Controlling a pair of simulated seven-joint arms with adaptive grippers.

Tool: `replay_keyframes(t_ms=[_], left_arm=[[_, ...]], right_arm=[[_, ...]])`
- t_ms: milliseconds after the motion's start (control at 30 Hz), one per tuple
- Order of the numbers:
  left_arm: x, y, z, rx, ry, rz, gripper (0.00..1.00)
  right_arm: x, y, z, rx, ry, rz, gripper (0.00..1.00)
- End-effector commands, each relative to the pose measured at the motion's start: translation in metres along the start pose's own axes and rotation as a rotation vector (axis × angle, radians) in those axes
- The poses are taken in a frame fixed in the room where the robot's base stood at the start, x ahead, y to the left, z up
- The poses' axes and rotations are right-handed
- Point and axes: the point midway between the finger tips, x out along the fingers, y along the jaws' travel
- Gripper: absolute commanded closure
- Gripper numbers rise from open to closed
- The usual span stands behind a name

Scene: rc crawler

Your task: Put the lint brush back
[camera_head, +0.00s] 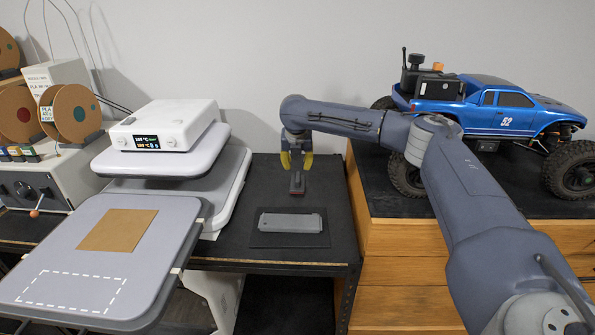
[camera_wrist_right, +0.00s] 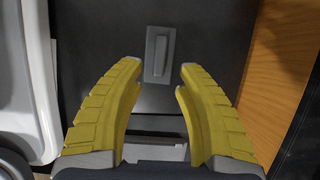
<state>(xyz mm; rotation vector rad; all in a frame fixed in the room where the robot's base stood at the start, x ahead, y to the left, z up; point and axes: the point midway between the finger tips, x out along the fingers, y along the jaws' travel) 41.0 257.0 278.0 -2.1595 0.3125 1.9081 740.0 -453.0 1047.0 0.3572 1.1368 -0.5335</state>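A small grey lint brush (camera_head: 297,184) with a thin reddish lower edge rests on the dark bench top. In the right wrist view the brush (camera_wrist_right: 157,55) shows as a grey plate with a raised narrow handle. My right gripper (camera_head: 297,158) points down with its yellow fingers just above and behind the brush. A grey flat holder (camera_head: 290,222) lies on a dark mat (camera_head: 290,240), nearer the front than the brush. My left gripper is not in view.
A grey press with a white control box (camera_head: 163,126) stands on the left. A wooden cabinet (camera_head: 405,240) on the right carries a blue RC truck (camera_head: 490,107). My right arm crosses over this cabinet. Bare bench lies around the brush.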

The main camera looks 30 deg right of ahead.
Motion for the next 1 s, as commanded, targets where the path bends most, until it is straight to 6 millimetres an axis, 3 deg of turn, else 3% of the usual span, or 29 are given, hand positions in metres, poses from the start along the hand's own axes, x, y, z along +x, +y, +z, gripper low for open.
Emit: replay_keyframes(t_ms=[200,400,867,1000], left_arm=[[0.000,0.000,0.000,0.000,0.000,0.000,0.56],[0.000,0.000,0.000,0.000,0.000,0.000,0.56],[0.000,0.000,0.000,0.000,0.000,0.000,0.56],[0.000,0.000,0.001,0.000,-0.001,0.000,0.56]], right_arm=[[-0.034,0.000,0.000,-0.001,-0.001,0.001,0.65],[-0.051,0.000,0.000,0.000,0.000,0.001,0.65],[-0.056,0.000,0.000,-0.001,0.000,0.000,0.65],[-0.053,0.014,-0.005,-0.049,-0.025,-0.007,0.65]])
